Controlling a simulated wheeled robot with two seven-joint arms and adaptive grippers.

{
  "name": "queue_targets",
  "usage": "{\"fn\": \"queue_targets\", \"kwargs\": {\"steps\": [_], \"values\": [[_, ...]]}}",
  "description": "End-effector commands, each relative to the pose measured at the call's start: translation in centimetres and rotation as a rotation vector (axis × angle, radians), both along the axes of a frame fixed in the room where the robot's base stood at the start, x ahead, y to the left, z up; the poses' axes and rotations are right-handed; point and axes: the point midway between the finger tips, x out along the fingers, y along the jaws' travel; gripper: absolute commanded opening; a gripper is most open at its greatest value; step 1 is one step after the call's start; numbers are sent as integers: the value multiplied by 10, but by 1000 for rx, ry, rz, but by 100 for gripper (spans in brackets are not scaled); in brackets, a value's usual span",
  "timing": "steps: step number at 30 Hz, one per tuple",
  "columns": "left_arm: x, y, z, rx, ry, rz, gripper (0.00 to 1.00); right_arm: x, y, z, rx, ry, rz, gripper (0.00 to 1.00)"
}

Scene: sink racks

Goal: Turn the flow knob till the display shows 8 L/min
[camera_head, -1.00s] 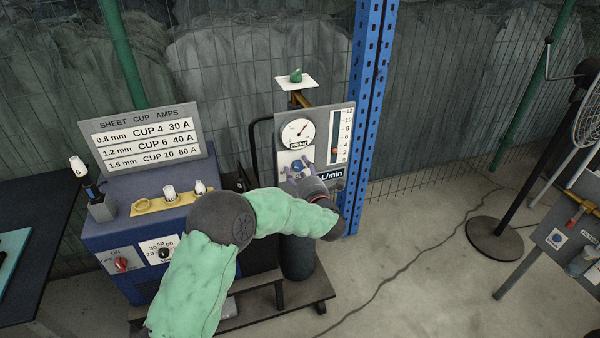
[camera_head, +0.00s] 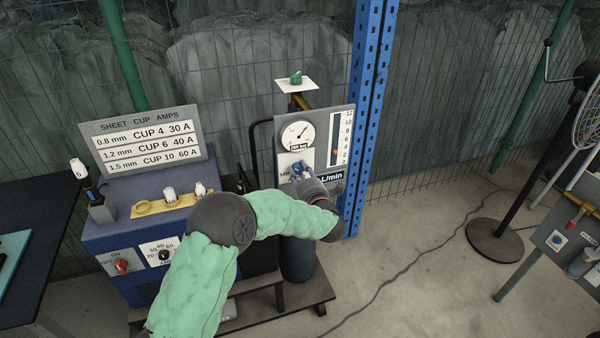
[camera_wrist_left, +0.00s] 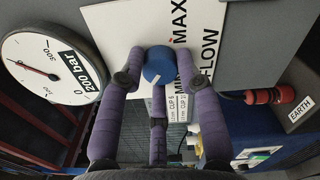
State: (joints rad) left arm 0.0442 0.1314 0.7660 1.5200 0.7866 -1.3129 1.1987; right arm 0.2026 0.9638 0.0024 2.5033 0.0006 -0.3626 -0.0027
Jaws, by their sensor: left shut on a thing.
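The blue flow knob (camera_wrist_left: 158,64) sits on a white plate marked MIN, MAX and FLOW in the left wrist view. It also shows small in the head view (camera_head: 297,167). In the head view the gripper (camera_head: 297,173) reaches the panel from below. The upright flow display (camera_head: 341,137) has a scale up to 12 over an L/min label; its orange float (camera_head: 334,152) sits low, at roughly 2 to 4. My right gripper is out of view.
A round bar gauge (camera_head: 297,133) is above the knob. A blue upright post (camera_head: 367,120) stands just right of the panel. A blue machine (camera_head: 120,240) with a cup chart (camera_head: 145,140) stands left. Open floor lies to the right, before a fan stand (camera_head: 494,240).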

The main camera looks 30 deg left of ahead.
Motion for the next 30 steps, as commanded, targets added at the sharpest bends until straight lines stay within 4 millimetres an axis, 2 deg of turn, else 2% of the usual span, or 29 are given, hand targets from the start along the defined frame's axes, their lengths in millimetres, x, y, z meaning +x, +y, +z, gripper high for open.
{"fn": "queue_targets", "kwargs": {"steps": [14,30], "values": [[-1,0,0,264,314,1,2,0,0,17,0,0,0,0],[-1,0,0,590,699,1,2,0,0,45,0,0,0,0]]}}
